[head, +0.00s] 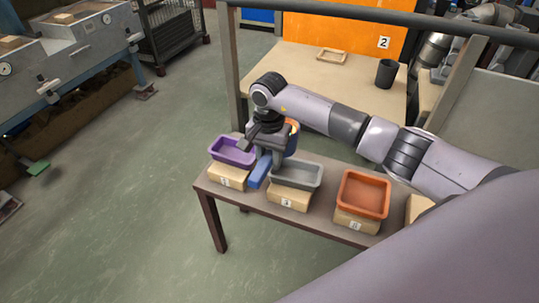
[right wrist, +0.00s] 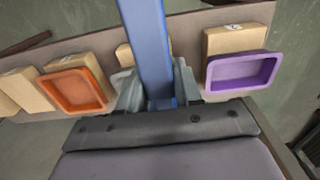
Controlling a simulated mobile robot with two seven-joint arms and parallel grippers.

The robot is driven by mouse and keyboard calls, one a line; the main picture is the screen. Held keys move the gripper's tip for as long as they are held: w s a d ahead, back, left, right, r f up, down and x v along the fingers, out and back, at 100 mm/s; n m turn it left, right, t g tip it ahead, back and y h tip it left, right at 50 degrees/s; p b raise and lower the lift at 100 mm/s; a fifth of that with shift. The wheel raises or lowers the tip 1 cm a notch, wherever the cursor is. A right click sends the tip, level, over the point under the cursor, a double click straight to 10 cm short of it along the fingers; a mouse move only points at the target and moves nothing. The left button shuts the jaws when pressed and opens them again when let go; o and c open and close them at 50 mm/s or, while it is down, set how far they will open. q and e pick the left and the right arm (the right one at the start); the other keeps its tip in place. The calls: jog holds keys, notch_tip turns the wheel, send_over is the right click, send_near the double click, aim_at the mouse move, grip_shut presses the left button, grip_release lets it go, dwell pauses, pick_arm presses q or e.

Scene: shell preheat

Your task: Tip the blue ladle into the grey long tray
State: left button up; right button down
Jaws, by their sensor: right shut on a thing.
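My right gripper (head: 265,150) hangs over the left part of the table. It is shut on the blue ladle (head: 260,171), whose long flat handle slants down between the purple tray and the grey long tray. In the right wrist view the blue ladle (right wrist: 150,45) runs up from between the fingers (right wrist: 158,95). A rounded blue part with a pale orange top (head: 292,137) shows behind the gripper; I cannot tell whether it is the ladle's bowl. The grey long tray (head: 298,176) stands on a numbered block, just right of the gripper. My left gripper is not in view.
The purple tray (head: 233,151) and orange tray (head: 364,194) stand on blocks along the brown table (head: 218,196). Behind are a wooden bench (head: 310,80) with a dark cup (head: 385,73) and a grey post (head: 230,60). Open floor lies left.

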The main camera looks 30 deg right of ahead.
jog(key=shift+w+a+f+t+y+b, duration=0.15)
jog(key=shift+f+t+y+b, duration=0.65)
jog(key=shift+f+b, duration=0.4)
jog(key=shift+w+f+t+y+b, duration=0.15)
jog(key=shift+f+t+y+b, duration=0.6)
jog(key=shift+b, duration=0.75)
jog(key=shift+f+t, duration=0.1)
jog(key=shift+t, duration=0.15)
jog(key=shift+b, duration=0.55)
